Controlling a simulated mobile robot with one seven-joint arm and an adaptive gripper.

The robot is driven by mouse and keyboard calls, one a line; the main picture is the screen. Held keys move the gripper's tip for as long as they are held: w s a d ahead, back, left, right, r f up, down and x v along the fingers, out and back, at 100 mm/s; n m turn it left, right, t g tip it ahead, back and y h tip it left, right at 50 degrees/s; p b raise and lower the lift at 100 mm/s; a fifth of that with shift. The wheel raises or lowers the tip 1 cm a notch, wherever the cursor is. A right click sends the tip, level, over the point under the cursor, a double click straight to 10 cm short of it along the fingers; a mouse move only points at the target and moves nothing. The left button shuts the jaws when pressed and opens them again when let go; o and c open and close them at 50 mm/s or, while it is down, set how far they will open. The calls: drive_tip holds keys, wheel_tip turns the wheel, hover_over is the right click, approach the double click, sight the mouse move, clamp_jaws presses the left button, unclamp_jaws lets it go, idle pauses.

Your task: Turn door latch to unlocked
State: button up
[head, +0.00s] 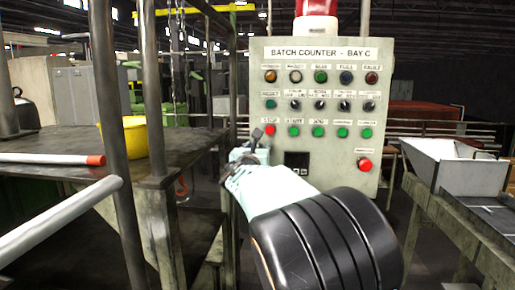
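A grey control cabinet (330,185) labelled "BATCH COUNTER - BAY C" stands in the middle of the head view. It has rows of coloured buttons and dark knobs, and a small dark display (297,162) low on its face. My gripper (262,136) is in front of the cabinet's lower left part, close to its left edge and by a red button (270,129). The gripper is small here and seen from behind, so I cannot tell whether it is open or touching anything. I cannot make out a door latch; my arm covers the lower left of the cabinet.
A dark workbench (60,143) on the left holds a yellow bucket (136,138) and a red-tipped white rod (50,159). Metal posts (153,85) stand left of my arm. A grey hopper (465,172) and bench (480,235) are on the right.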

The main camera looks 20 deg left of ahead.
clamp_jaws()
drive_tip(key=shift+f+m+b, duration=0.1)
drive_tip(key=shift+m+b, duration=0.2)
drive_tip(key=shift+b, duration=0.15)
drive_tip(key=m+b, duration=0.1)
drive_tip(key=b, duration=0.1)
drive_tip(key=m+b, duration=0.1)
drive_tip(key=b, duration=0.1)
drive_tip(key=shift+d+f+m, duration=0.15)
drive_tip(key=shift+f+m, duration=0.05)
drive_tip(key=shift+m, duration=0.1)
drive_tip(key=m+b, duration=0.3)
drive_tip(key=b, duration=0.1)
drive_tip(key=shift+d+m, duration=0.1)
drive_tip(key=shift+m, duration=0.2)
drive_tip(key=m+b, duration=0.6)
drive_tip(key=shift+w+d+m+b, duration=0.1)
drive_tip(key=shift+m+b, duration=1.65)
drive_tip(key=shift+m, duration=0.85)
